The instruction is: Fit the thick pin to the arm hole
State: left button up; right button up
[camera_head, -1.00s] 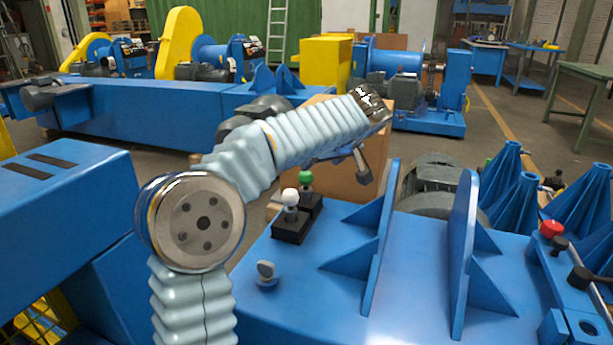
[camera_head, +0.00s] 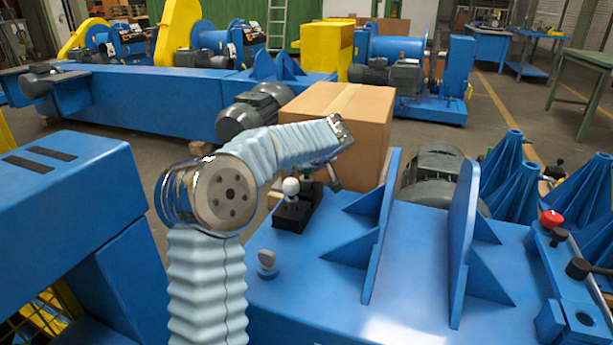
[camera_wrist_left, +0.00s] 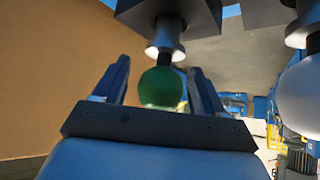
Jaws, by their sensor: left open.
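My left gripper (camera_head: 318,172) is low over the black pin blocks at the left edge of the blue table. In the left wrist view its two fingers (camera_wrist_left: 155,92) are open, on either side of a green ball knob (camera_wrist_left: 161,88). A gap shows beside the knob. A white ball knob (camera_head: 291,186) stands just beside it on its own black block (camera_head: 291,221); it also shows at the right of the left wrist view (camera_wrist_left: 303,95). Both knobs sit on metal collars. I cannot tell which pin is the thick one. A round hole (camera_head: 585,319) shows in a blue block at the lower right.
Two upright blue plates (camera_head: 463,240) with gussets stand on the blue table (camera_head: 410,315). A cardboard box (camera_head: 365,125) is behind my gripper.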

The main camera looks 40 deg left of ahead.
pick_arm(q)
jog(key=c, duration=1.1)
jog(key=shift+c, duration=0.8)
jog(key=shift+r, duration=0.1)
